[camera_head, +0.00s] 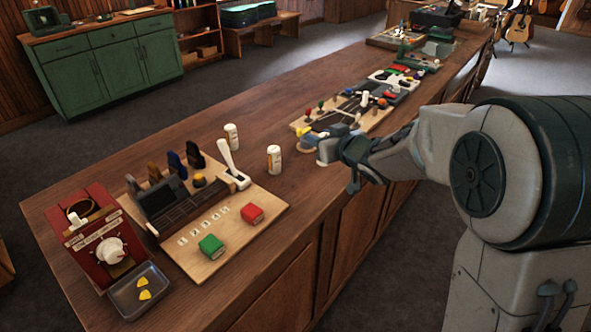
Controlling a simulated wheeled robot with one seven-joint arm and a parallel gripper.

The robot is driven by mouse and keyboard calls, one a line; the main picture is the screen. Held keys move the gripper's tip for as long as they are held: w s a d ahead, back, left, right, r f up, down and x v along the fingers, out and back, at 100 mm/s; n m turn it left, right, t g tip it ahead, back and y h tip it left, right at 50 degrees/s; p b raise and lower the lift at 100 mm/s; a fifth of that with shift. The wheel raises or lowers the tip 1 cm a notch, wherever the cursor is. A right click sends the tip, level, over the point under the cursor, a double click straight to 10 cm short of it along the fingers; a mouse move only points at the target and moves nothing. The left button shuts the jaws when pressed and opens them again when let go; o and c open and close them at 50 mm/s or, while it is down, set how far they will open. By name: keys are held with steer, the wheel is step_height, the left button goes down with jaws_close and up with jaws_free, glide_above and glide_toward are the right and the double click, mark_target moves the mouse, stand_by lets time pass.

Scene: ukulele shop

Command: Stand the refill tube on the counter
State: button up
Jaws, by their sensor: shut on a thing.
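My gripper (318,146) is low over the counter (330,185), right of the middle, with its fingers partly hidden by the wrist. It is shut on a small pale yellow and white thing (304,144), which looks like the refill tube. Most of it is hidden, so I cannot tell its tilt or whether it touches the counter. Two white tubes with orange-yellow labels stand upright on the counter to the left of my gripper. The nearer tube (274,159) stands apart from my gripper, and the farther tube (232,137) is behind it.
A wooden board (275,212) with a white lever, a green block and a red block lies left of the gripper. A red dispenser (100,250) and a grey tray (152,300) are at the near left. Another crowded board (302,125) lies just behind the gripper.

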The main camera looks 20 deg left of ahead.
steer(key=shift+s+a+f, duration=0.25)
steer(key=shift+a+f, duration=0.8)
steer(key=shift+f, duration=0.25)
steer(key=shift+s+a+f, duration=0.3)
steer(key=shift+a+f, duration=0.8)
steer(key=shift+f, duration=0.25)
steer(key=shift+s+a+f, duration=0.25)
steer(key=shift+a+f, duration=0.8)
steer(key=shift+f, duration=0.25)
steer(key=shift+f, duration=0.15)
steer(key=o, duration=1)
steer(key=shift+c, duration=0.2)
steer(key=shift+s+d+r, duration=0.1)
steer(key=shift+r, duration=0.1)
steer(key=b+v, duration=0.1)
steer(key=v, duration=1)
steer(key=shift+s+d, duration=0.2)
steer(key=shift+r, duration=0.1)
